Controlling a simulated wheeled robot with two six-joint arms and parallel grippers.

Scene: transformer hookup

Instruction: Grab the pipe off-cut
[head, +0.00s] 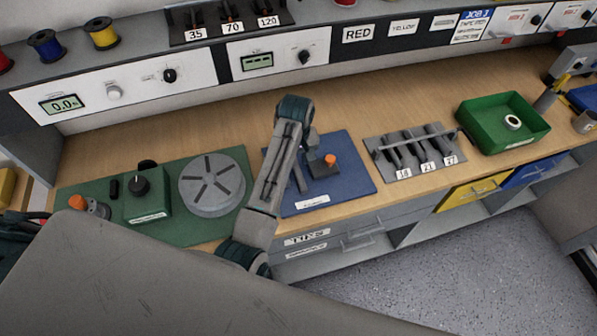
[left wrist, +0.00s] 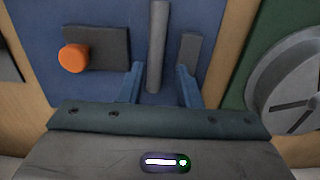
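A short pale ring-shaped piece (head: 512,122), which looks like a pipe off-cut, sits in the green tray (head: 537,128) at the right of the bench in the head view. My left gripper (left wrist: 160,72) is open over the blue mat (left wrist: 203,15), with a grey rod (left wrist: 157,38) between its fingers in the left wrist view. I see a gap on both sides of the rod. In the head view my left arm partly hides this area. My right gripper is not in view.
A grey block (left wrist: 100,45) with an orange knob (left wrist: 73,58) is beside the rod. A round slotted disc (head: 212,184) stands on the green mat (head: 185,232). A rack of grey tools (head: 415,150) lies between the blue mat and the green tray.

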